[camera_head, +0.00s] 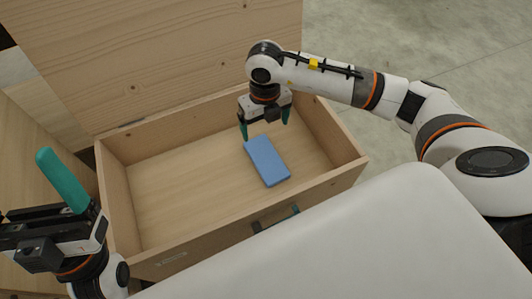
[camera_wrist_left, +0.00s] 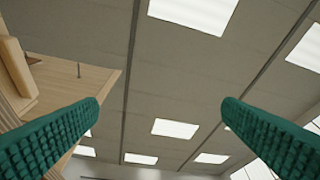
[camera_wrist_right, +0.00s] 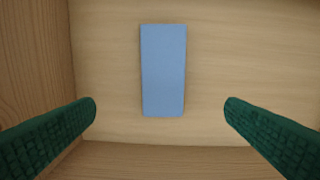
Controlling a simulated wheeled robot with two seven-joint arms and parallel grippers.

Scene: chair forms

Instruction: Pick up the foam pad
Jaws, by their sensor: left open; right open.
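The foam pad (camera_head: 267,161) is a blue rectangular block lying flat on the floor of an open wooden box (camera_head: 190,240). It also shows in the right wrist view (camera_wrist_right: 163,70), ahead of the fingers and between their lines. My right gripper (camera_head: 265,133) is open and points down into the box, just behind the pad's far end in the head view; its green fingers (camera_wrist_right: 160,104) hold nothing. My left gripper (camera_head: 62,185) is at the lower left, outside the box. In the left wrist view its fingers (camera_wrist_left: 160,107) are wide apart and empty, facing the ceiling.
The box's raised lid (camera_head: 170,50) stands behind it. Its side walls rise around the pad, and the right wrist view shows a wall (camera_wrist_right: 35,60) near the left finger. The box floor left of the pad is clear. A dark handle (camera_head: 275,218) is on the front wall.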

